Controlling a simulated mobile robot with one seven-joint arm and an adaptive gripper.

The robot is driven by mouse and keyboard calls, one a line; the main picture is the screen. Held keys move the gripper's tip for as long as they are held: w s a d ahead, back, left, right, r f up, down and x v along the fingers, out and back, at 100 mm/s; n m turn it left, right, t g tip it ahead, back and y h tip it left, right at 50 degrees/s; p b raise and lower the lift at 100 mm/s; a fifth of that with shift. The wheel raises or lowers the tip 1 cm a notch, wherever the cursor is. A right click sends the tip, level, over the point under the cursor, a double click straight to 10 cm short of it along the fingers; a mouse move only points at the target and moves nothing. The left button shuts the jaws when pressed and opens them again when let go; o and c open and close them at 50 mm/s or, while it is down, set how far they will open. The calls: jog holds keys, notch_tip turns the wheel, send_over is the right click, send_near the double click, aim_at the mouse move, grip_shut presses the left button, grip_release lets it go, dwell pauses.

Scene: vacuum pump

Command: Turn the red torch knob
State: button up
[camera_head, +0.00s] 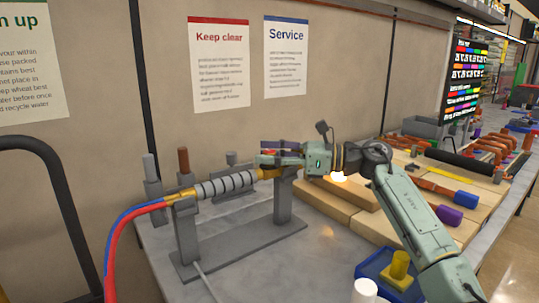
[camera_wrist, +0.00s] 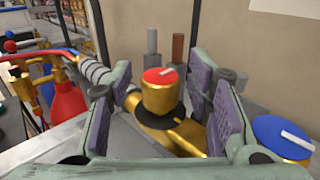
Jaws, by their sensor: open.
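The torch (camera_head: 228,184) lies level on a grey stand (camera_head: 240,247) on the workbench, with red and blue hoses at its left end. In the wrist view, the red knob (camera_wrist: 161,76) has a white mark on top and sits on a gold body with a dark collar. The blue knob (camera_wrist: 283,137) is at the right, outside the jaws. My gripper (camera_head: 270,153) is at the torch's right end. In the wrist view it is open, its pads on either side of the red knob, with visible gaps. In the head view the red knob is mostly hidden by my fingers.
Wooden boards (camera_head: 340,205) lie right of the stand, with colored-handled tools (camera_head: 452,192) on them. A blue tray (camera_head: 375,268) with a yellow part is at the front. Two upright posts stand behind the torch, near the wall. Red bottles (camera_wrist: 66,101) show at the left.

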aim_at(270, 152)
notch_tip(270, 152, up, 10)
jog(key=shift+r, duration=0.1)
dwell(0.5)
